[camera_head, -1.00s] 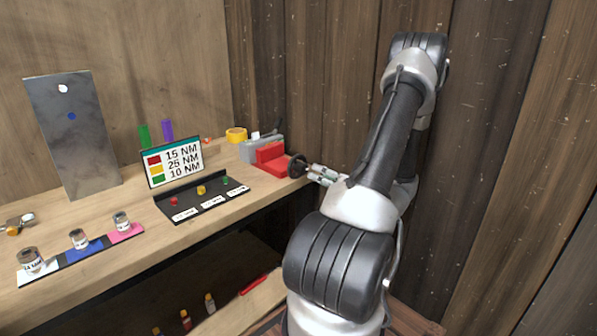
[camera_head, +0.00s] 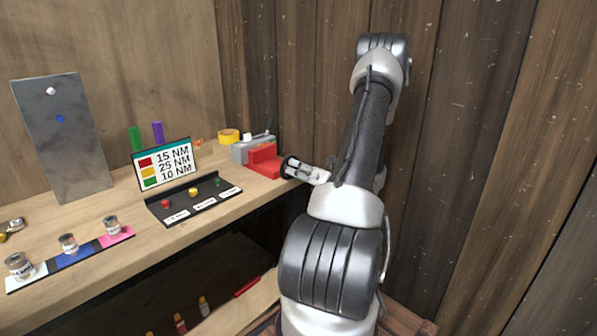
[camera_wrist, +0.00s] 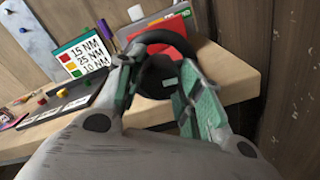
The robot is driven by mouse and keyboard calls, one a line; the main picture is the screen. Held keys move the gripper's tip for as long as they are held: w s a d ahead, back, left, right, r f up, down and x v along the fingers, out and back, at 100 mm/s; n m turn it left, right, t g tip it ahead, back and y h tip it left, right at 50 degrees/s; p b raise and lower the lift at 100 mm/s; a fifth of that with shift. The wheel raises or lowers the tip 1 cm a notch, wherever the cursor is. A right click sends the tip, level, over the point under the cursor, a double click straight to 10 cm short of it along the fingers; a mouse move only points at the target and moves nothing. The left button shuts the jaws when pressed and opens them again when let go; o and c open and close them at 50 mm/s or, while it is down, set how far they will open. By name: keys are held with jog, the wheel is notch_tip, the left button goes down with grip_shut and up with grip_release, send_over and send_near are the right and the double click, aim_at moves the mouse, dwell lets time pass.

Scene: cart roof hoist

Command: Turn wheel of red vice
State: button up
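The red vice (camera_head: 264,160) sits at the right end of the workbench, its black wheel (camera_head: 285,166) facing right, toward my arm. In the wrist view the wheel (camera_wrist: 165,37) is a dark ring in front of the red vice body (camera_wrist: 152,88). My gripper (camera_head: 295,168) is at the wheel, partly covering it in the head view. In the wrist view my gripper (camera_wrist: 158,78) has its two fingers spread apart, with the wheel between and just beyond them. I cannot tell whether a finger touches the rim.
A torque sign (camera_head: 165,163) and a black tray (camera_head: 196,203) with coloured knobs lie to the left. The wooden wall (camera_head: 460,130) is close on the right of my arm.

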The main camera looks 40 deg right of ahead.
jog(key=shift+c, duration=0.7)
jog(key=shift+a+n, duration=0.15)
jog(key=shift+n, duration=6.55)
jog(key=o, duration=1)
